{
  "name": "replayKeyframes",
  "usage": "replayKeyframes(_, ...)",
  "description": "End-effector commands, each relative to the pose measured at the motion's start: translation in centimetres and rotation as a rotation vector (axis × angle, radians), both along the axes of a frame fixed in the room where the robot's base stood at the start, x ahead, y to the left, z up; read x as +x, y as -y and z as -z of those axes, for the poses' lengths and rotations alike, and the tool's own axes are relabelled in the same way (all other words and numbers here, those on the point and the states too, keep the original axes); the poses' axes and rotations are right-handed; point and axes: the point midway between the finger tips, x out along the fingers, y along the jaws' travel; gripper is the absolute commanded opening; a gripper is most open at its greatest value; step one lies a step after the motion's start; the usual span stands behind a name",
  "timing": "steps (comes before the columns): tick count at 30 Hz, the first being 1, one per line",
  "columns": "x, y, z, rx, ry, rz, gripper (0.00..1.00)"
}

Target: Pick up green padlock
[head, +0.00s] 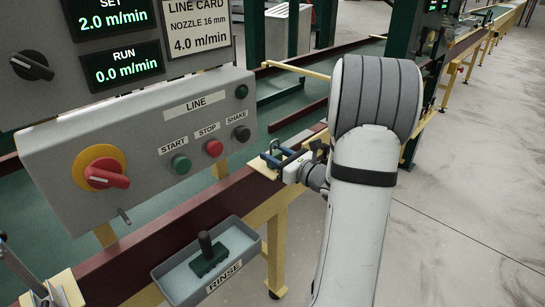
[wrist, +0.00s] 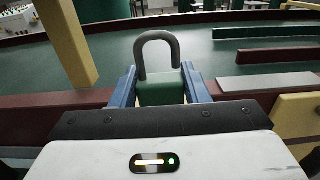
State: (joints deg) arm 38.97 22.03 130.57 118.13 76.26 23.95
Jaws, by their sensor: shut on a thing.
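The green padlock (wrist: 161,90) has a green body and a dark grey shackle that points up in the wrist view. My gripper (wrist: 159,88) has blue fingers, one on each side of the padlock's body, and is shut on it. In the head view my gripper (head: 284,157) is at the dark red rail, right of the control panel. The padlock (head: 275,150) shows there only as a small green shape, partly hidden by the fingers. I cannot tell whether it touches the surface under it.
A grey control panel (head: 140,150) with buttons and a red-yellow rotary switch stands left of my gripper. A grey rinse tray (head: 178,283) with a dark green block hangs below. A yellow post (wrist: 66,40) rises left of my gripper. Open floor (head: 470,200) lies to the right.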

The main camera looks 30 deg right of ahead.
Motion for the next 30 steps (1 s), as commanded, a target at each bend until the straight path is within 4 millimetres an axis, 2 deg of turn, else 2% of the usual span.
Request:
replayKeyframes(19, 0.0, 0.0, -4.9, -0.002, 0.002, 0.0, 0.17)
replayKeyframes(30, 0.0, 0.0, -5.0, -0.001, 0.0, 0.0, 0.17)
